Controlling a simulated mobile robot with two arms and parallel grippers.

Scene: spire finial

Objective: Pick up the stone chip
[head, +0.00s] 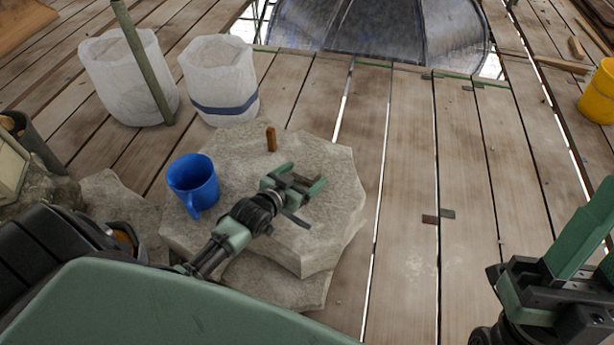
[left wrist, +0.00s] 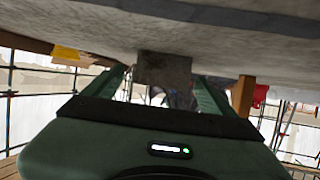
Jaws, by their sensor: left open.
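A grey, blocky stone chip (left wrist: 163,70) shows in the left wrist view, against the pale stone slab that fills the top of that view. It lies between the two green fingers of my left gripper (left wrist: 165,92), with space on both sides. In the head view my left gripper (head: 302,184) is open, low over the stone slab (head: 325,225). I cannot make out the chip clearly there among the fingers. My right gripper (head: 570,265) is at the lower right, over the planks and partly cut off; its opening is unclear.
A blue mug (head: 193,184) and a small upright brown block (head: 271,139) stand on the slab. Two whitish sacks (head: 128,80) (head: 220,82) stand behind it. A yellow bucket (head: 598,95) is far right. The planks (head: 405,180) right of the slab are mostly clear.

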